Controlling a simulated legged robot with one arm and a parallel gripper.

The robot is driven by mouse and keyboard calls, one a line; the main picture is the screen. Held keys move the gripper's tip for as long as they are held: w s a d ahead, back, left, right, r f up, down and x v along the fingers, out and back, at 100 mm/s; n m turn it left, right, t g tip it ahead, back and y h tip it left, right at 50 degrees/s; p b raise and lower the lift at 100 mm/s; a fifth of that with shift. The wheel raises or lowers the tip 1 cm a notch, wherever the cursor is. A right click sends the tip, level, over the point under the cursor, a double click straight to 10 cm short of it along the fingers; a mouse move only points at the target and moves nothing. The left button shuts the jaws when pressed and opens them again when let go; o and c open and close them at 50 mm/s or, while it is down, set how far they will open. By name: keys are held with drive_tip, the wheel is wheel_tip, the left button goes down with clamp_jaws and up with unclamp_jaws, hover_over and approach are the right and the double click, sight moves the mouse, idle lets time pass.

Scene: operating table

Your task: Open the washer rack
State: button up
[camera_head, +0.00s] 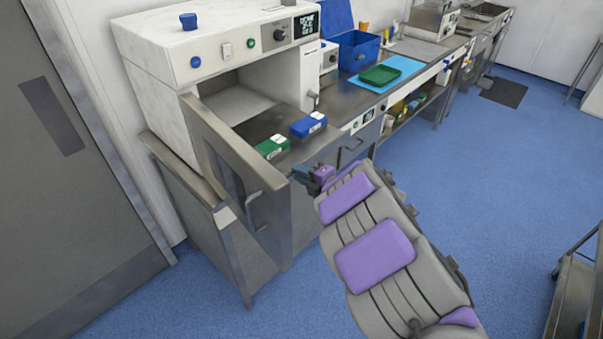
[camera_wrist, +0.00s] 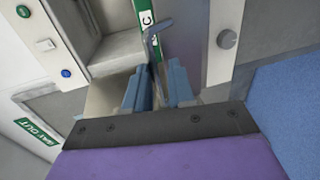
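The washer (camera_head: 205,45) is the pale machine at the left in the head view, with an open front bay. Its grey door panel (camera_head: 235,150) stands swung out, with a bar handle (camera_head: 253,207) on it. A dark shelf (camera_head: 262,128) at the bay's mouth looks like the rack; I cannot tell how far out it is. My gripper (camera_head: 304,173) is at the front edge of this shelf. In the wrist view my gripper (camera_wrist: 157,72) has its two blue fingers apart. A bent grey handle (camera_wrist: 152,42) shows just beyond and between the fingertips; contact is unclear.
A green box (camera_head: 272,146) and a blue box (camera_head: 309,124) are beside the bay's mouth. The counter to the right holds a blue bin (camera_head: 357,52) and a green tray (camera_head: 380,75).

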drive_tip(key=shift+o, duration=1)
drive_tip(key=shift+r, duration=0.15)
drive_tip(key=p+v, duration=0.3)
drive_tip(key=v, duration=1.4)
drive_tip(key=shift+d, duration=0.1)
